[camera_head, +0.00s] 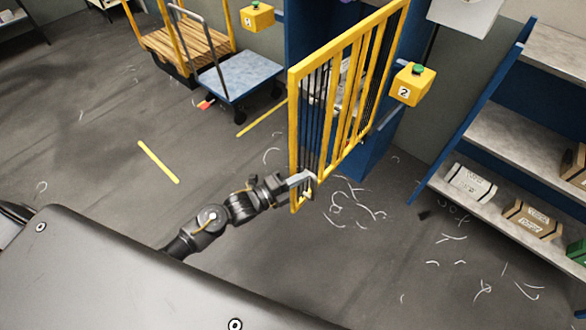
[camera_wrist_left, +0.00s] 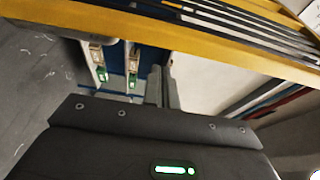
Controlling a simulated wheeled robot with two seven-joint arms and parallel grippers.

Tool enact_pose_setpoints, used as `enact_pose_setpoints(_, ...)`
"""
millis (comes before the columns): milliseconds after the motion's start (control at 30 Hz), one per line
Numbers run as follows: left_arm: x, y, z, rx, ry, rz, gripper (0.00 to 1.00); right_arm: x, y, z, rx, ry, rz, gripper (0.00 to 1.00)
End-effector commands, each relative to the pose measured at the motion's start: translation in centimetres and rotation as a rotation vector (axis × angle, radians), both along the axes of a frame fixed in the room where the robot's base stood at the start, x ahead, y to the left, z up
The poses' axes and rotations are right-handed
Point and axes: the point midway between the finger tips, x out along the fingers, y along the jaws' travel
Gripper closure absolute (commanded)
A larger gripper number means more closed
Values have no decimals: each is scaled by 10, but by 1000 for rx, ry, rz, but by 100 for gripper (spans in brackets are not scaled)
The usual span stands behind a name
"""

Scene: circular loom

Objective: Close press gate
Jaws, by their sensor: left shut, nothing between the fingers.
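The yellow barred press gate (camera_head: 345,85) stands swung out from the blue press (camera_head: 374,150) in the head view. Its free edge points toward me, and a gap shows between it and the press. My left gripper (camera_head: 307,180) is shut with nothing in it, at the lower free-end part of the gate; whether it touches the bars I cannot tell. In the left wrist view the yellow gate frame (camera_wrist_left: 215,40) crosses the top, just beyond the shut fingers (camera_wrist_left: 160,88). My right gripper is not in view.
A yellow button box marked 2 (camera_head: 412,84) is beside the press. Shelves with boxes (camera_head: 500,120) stand at the right. A blue-topped cart (camera_head: 238,78) and a wooden trolley (camera_head: 180,45) stand at the back left.

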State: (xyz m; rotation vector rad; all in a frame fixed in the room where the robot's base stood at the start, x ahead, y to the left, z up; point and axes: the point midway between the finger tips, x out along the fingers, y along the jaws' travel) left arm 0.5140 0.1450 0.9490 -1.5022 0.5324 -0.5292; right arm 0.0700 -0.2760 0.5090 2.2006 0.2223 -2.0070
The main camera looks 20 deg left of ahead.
Motion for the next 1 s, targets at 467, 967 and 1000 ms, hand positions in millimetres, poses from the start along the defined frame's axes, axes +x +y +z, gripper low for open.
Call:
enact_pose_setpoints(467,8,24,0,-1,0,-2,100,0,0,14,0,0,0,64)
enact_pose_setpoints(967,22,49,-8,5,-5,-60,100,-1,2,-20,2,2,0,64)
enact_pose_setpoints(1000,27,56,-9,6,-6,-79,100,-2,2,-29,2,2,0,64)
